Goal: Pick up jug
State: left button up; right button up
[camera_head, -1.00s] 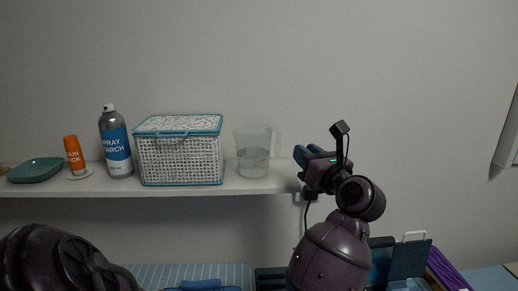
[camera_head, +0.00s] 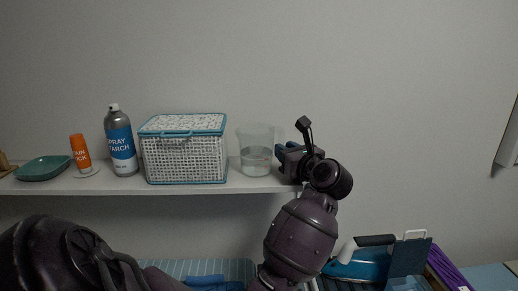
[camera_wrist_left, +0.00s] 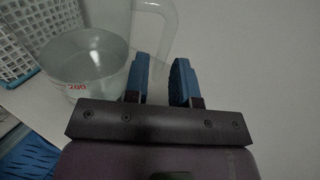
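The clear jug (camera_head: 256,158) stands upright on the white shelf, right of the lidded basket, with a little clear content low inside. In the left wrist view the jug (camera_wrist_left: 88,62) is at the upper left, with red marking on its side and its clear handle (camera_wrist_left: 172,22) towards the gripper. My left gripper (camera_head: 281,152) is at the jug's right, on the handle side. Its two blue fingers (camera_wrist_left: 160,72) are apart with a gap between them, and the handle's lower part shows just past the fingertips. I cannot tell whether they touch it. My right gripper is not in view.
The basket (camera_head: 185,158) stands close on the jug's left. Further left are the spray starch can (camera_head: 121,145), an orange bottle (camera_head: 81,152) and a green dish (camera_head: 42,169). An iron (camera_head: 358,262) is below the shelf. The shelf's right end is near my gripper.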

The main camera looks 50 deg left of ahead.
pick_arm(q)
jog(key=shift+x, duration=1.4)
grip_shut()
jog(key=shift+r, duration=0.15)
